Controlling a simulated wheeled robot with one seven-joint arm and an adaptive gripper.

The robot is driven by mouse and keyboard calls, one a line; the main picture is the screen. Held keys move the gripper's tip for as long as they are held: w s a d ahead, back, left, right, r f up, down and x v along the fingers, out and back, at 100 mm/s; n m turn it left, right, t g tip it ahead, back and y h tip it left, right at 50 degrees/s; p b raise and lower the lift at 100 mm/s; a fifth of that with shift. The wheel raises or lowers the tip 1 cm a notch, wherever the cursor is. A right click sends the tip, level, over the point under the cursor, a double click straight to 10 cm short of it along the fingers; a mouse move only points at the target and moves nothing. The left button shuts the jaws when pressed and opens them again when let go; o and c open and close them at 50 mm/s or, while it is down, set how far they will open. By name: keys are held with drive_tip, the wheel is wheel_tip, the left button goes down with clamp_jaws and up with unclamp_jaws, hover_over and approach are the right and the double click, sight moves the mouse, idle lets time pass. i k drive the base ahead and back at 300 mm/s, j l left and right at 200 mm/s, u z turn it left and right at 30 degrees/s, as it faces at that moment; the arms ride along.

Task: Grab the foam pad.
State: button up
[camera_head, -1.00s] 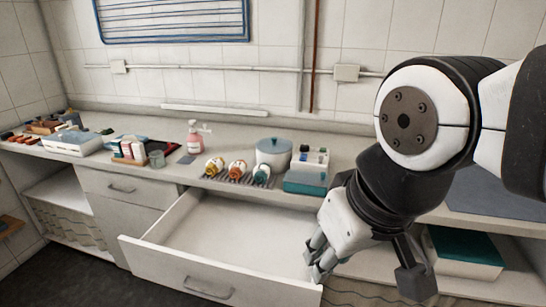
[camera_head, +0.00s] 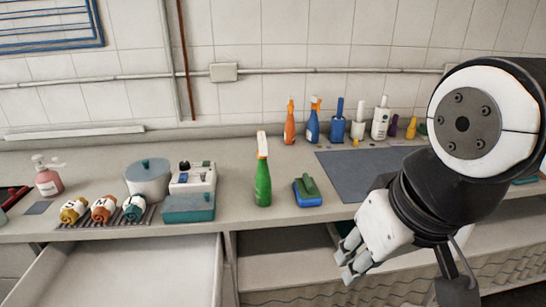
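No thing here is plainly a foam pad. A small blue block with a green top (camera_head: 307,191) lies on the counter near its front edge and could be it, but I cannot tell for sure. A flat grey square (camera_head: 38,208) by the pink bottle is another pad-like thing. My gripper (camera_head: 344,266) hangs in front of the counter, below and to the right of the blue-green block and apart from it. Its two fingers point down and left, with a gap between them. They look open and empty.
A green spray bottle (camera_head: 263,180) stands left of the block. A grey mat (camera_head: 358,174) lies to the right. The open drawer (camera_head: 140,272) juts out at lower left.

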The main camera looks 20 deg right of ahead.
sight(307, 193)
drive_tip(key=z, duration=0.25)
drive_tip(key=i+l+u, duration=0.55)
drive_tip(key=l+u, duration=0.3)
drive_tip(key=i+l+u, duration=0.3)
drive_tip(key=l, duration=0.2)
drive_tip(key=k+j, duration=0.05)
drive_tip(key=k, duration=0.05)
